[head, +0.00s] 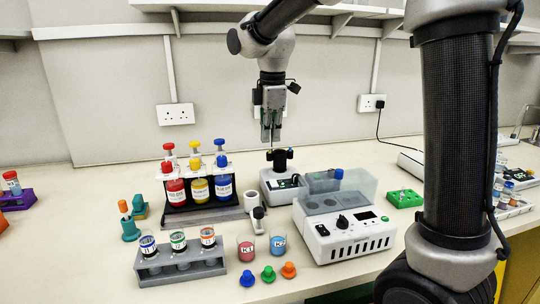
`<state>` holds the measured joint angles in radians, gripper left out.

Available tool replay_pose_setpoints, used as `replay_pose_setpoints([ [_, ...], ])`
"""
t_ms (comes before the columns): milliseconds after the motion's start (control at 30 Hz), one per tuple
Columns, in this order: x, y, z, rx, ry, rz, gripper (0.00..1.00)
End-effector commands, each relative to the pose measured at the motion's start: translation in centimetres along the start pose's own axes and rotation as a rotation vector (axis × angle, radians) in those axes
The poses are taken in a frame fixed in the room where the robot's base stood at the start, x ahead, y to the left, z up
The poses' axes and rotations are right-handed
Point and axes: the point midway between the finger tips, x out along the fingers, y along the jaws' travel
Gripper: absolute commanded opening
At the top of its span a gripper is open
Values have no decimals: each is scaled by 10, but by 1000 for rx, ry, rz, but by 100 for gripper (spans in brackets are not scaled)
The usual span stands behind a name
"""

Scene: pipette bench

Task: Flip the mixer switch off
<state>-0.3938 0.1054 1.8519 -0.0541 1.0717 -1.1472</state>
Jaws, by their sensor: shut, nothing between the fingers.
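The mixer (275,186) looks to be the small white unit with a black cup-shaped top, standing behind the larger white box. A small dark and green detail shows on its front right; I cannot make out the switch or its position. My gripper (270,138) points straight down above the mixer's black top. Its fingers are shut and empty, and a small gap seems to separate the tips from the black top.
The white box (343,246) with a knob and clear lid stands in front of the mixer. A rack of red, yellow and blue bottles (200,212) is left. A grey vial rack (181,266), two beakers and coloured caps are in front. A green block (404,198) is right.

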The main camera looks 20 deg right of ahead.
Motion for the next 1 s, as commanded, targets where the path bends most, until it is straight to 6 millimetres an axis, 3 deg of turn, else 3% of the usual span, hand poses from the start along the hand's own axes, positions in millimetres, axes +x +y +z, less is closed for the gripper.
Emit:
replay_pose_setpoints([
  [600,115,-1,1,0,-2,-4,0],
  [800,132,0,0,1,0,-1,0],
  [1000,135,0,0,1,0,-1,0],
])
